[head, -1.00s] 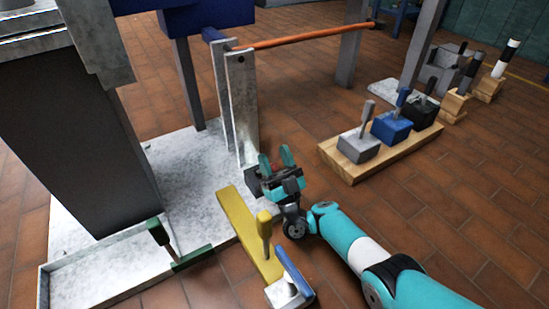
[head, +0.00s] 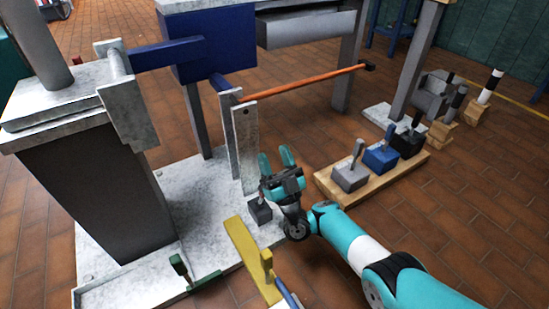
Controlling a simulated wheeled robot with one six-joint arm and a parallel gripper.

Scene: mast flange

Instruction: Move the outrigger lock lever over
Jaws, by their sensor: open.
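No label shows which lever is the outrigger lock lever. My gripper (head: 276,160) is open and empty, its teal fingers pointing up, just right of an upright grey metal plate (head: 246,145). A small dark grey block (head: 259,212) sits on the pale base plate beside my gripper, partly hidden by it. A yellow bar with an upright yellow handle (head: 267,262) stands in front, below my gripper. A blue handle (head: 288,295) beside it is cut off by the bottom edge. A green lever (head: 181,268) stands at the front of the base plate.
A wooden board (head: 350,192) at right carries grey (head: 356,155), blue (head: 389,137) and black (head: 415,122) levers. An orange bar (head: 300,84) runs behind my gripper. A dark column (head: 95,195) stands at left. Bare tiled floor lies right of my arm.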

